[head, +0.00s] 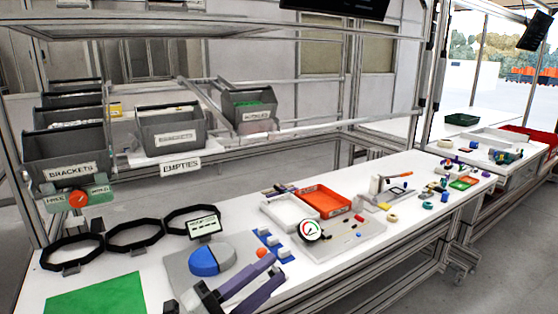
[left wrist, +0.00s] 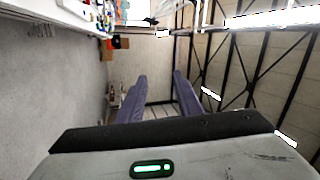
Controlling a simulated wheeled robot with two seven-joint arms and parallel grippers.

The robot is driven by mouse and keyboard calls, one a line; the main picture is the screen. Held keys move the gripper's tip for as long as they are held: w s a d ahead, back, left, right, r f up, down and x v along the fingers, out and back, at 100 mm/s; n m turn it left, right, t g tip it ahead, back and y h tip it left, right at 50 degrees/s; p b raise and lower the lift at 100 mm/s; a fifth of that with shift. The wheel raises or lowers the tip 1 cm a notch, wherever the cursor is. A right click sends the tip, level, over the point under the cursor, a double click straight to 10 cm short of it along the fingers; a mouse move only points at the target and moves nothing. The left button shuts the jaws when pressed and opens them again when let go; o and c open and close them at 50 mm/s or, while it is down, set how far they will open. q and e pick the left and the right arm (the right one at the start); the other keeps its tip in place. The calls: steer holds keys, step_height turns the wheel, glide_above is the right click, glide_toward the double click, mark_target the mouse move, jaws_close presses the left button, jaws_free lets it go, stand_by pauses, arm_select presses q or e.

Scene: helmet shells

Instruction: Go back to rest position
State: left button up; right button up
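My left gripper (head: 272,266) is at the bottom middle of the head view, in front of the work table's near side, with two purple fingers apart. The left wrist view also shows the left gripper (left wrist: 159,76) open, with nothing between its fingers. A blue dome (head: 205,261), perhaps a helmet shell, sits on a grey plate (head: 180,267) to the left of the gripper. My right gripper is in neither view.
The white table (head: 350,262) carries a green mat (head: 95,296), black rings (head: 134,236), a red tray (head: 327,201), a white tray (head: 289,212) and a dial gauge (head: 309,231). Grey bins (head: 170,128) stand on a rack behind. Small parts crowd the table's right end.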

arm_select(q)
steer(key=s+a+f+n+t+y, duration=0.1)
steer(key=s+a+f+n+y, duration=0.25)
steer(key=f+n, duration=0.3)
steer(key=s+a+f+n+y, duration=0.25)
steer(key=f+n+y, duration=0.2)
steer(key=f, duration=0.25)
steer(key=s+a+f+n+t+y, duration=0.1)
steer(key=s+a+f+n+y, duration=0.2)
steer(key=f+n, duration=0.35)
steer(key=s+a+f+n+g+y, duration=0.1)
steer(key=s+a+f+n+g, duration=0.1)
steer(key=s+f, duration=0.5)
steer(key=s+a+f+n+g+y, duration=0.2)
steer(key=s+a+f+n+g, duration=0.1)
steer(key=s+f, duration=0.4)
steer(key=s+n+g, duration=0.1)
steer(key=s, duration=0.2)
steer(key=shift+s+a+f+n+g, duration=0.2)
steer(key=shift+s+n+g, duration=0.1)
steer(key=shift+s+n, duration=0.1)
